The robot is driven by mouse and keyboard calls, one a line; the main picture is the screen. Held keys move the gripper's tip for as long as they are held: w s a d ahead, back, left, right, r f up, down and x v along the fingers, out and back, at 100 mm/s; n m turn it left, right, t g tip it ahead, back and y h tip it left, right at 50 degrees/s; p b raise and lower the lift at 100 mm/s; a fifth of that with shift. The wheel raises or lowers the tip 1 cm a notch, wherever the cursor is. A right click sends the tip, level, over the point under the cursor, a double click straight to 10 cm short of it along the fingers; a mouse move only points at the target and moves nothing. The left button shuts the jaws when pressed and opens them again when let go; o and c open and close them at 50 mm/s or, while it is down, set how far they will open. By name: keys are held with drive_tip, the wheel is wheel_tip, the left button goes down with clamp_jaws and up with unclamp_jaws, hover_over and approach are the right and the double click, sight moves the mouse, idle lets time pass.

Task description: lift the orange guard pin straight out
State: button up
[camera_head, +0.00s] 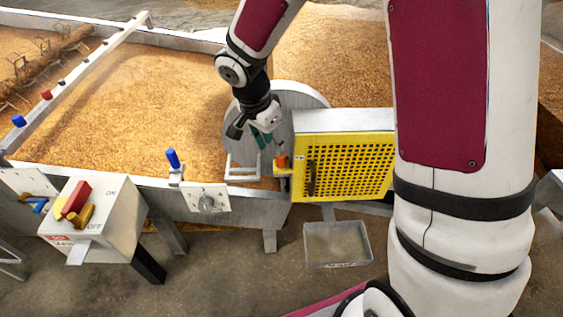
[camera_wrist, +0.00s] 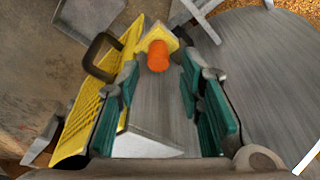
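The orange guard pin (camera_head: 281,161) stands upright at the left edge of the yellow perforated guard (camera_head: 350,165). In the wrist view the pin's orange head (camera_wrist: 158,56) sits in a yellow bracket (camera_wrist: 155,38), ahead of the fingertips and nearer the left finger. My gripper (camera_head: 264,138) hangs just above and to the left of the pin in the head view. In the wrist view my gripper (camera_wrist: 160,90) is open, its two teal finger pads apart with nothing between them. The pin's lower part is hidden in the bracket.
A round grey metal disc (camera_head: 300,97) stands behind the guard. The guard has a dark handle (camera_head: 311,178). An empty grey tray (camera_head: 338,246) lies below. Grain fills the trough.

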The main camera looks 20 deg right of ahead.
sight(281, 168)
drive_tip(key=shift+x, duration=1.15)
drive_tip(key=shift+d+b+x, duration=0.2)
drive_tip(key=shift+b+x, duration=0.05)
drive_tip(key=shift+x, duration=1)
drive_tip(key=shift+d+b+x, duration=0.15)
drive_tip(key=shift+b+x, duration=0.05)
drive_tip(key=shift+x, duration=1.1)
drive_tip(key=shift+r, duration=0.1)
clamp_jaws()
